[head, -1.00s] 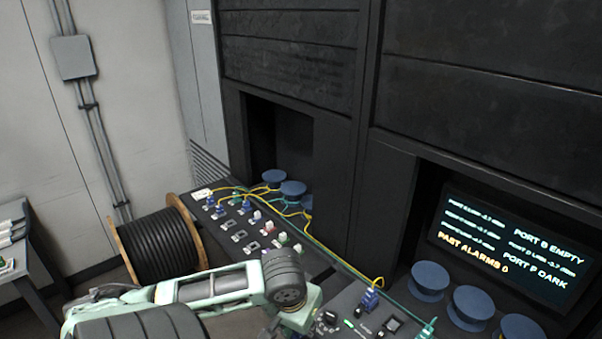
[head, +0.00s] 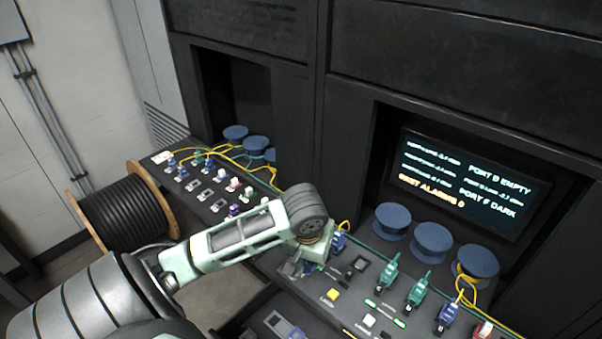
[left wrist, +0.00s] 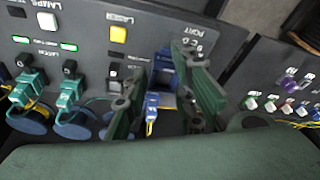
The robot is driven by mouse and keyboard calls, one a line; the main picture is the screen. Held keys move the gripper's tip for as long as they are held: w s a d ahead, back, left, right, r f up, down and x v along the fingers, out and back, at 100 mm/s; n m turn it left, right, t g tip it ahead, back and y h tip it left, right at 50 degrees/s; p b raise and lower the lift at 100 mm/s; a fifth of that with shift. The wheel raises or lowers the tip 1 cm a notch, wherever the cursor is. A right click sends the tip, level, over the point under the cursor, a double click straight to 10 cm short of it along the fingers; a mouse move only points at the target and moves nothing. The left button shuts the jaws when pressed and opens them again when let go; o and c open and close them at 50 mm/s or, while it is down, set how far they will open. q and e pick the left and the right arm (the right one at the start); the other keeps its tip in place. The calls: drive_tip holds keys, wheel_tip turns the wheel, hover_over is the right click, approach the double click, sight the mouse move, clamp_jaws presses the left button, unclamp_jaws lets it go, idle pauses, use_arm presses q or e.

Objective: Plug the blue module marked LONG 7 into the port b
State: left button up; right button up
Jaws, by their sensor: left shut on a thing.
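My left gripper (head: 306,268) is low over the sloped console, just left of a blue plug with a yellow cable (head: 338,241). In the left wrist view my left gripper's two dark green fingers (left wrist: 166,82) stand either side of a blue module (left wrist: 165,66), and they are shut on it. Its marking cannot be read. A blue plug with a yellow cable (left wrist: 152,104) shows beside it. The word PORT and small letters are on the panel by the right finger; which hole is port b cannot be told. My right gripper is not in view.
Teal plugs (head: 388,271), another blue plug (head: 447,316) and a red one stand right of my gripper. Blue spools (head: 432,240) stand behind them. A screen (head: 470,180) shows port states, partly blurred. More coloured plugs and yellow fibres lie to the left.

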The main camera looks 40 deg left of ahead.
use_arm(q)
drive_tip(key=w+d, duration=0.3)
drive_tip(key=w, duration=0.4)
drive_tip(key=w+d, duration=0.3)
drive_tip(key=w, duration=0.4)
drive_tip(key=shift+w+d+f, duration=0.15)
drive_tip(key=shift+w+d, duration=0.05)
drive_tip(key=shift+f+b, duration=0.6)
drive_tip(key=shift+f, duration=2.4)
drive_tip(key=shift+c, duration=0.2)
drive_tip(key=shift+p, duration=0.55)
drive_tip(key=shift+s, duration=0.1)
